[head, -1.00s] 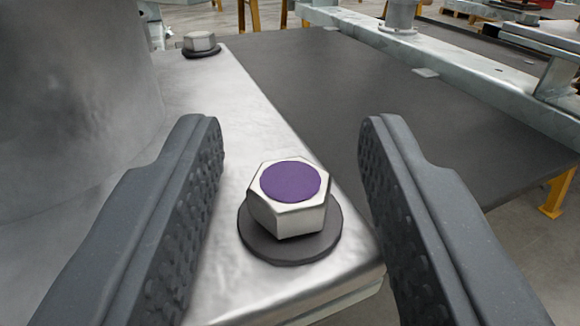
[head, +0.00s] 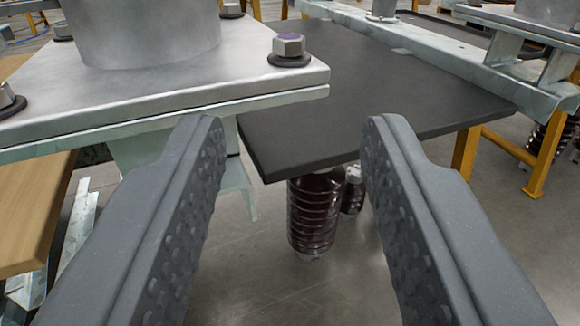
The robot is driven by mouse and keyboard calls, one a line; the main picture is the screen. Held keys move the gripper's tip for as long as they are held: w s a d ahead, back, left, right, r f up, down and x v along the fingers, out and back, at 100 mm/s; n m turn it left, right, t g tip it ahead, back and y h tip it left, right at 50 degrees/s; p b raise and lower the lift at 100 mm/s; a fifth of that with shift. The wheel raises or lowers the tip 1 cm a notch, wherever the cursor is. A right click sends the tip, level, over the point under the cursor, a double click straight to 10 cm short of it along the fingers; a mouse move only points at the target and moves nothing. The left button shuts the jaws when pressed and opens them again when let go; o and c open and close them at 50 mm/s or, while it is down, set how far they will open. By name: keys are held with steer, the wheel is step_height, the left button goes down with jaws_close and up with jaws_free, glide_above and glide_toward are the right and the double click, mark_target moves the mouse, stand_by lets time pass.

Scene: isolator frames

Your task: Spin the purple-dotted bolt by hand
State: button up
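The purple-dotted bolt (head: 289,46) is a silver hex head with a purple top, seen at a low angle. It stands upright on a dark washer (head: 289,60) near the right corner of the metal plate (head: 170,92). My gripper (head: 290,140) is open and empty. Its two dark, studded fingers are wide apart, below and nearer than the bolt in the picture. The bolt is clear of both fingers and shows above the gap between them.
A grey cylinder (head: 145,30) rises from the plate, with other bolts (head: 8,95) at its corners. A dark board (head: 400,85) lies to the right on yellow legs (head: 465,150). Brown ribbed insulators (head: 312,210) hang or stand below it. Open floor shows between my fingers.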

steer(key=shift+o, duration=0.2)
steer(key=shift+a, duration=0.1)
steer(key=w+d+r+t+p, duration=0.15)
steer(key=d+r+p, duration=0.25)
steer(key=d, duration=0.8)
steer(key=n+g+y+p, duration=0.9)
steer(key=n+y+p, duration=0.1)
steer(key=y, duration=0.4)
glide_toward(303, 43)
steer(key=shift+t, duration=0.25)
steer(key=b+x, duration=0.3)
steer(key=x, duration=1)
steer(key=shift+a+f, duration=0.1)
steer(key=shift+s, duration=0.1)
jaws_close()
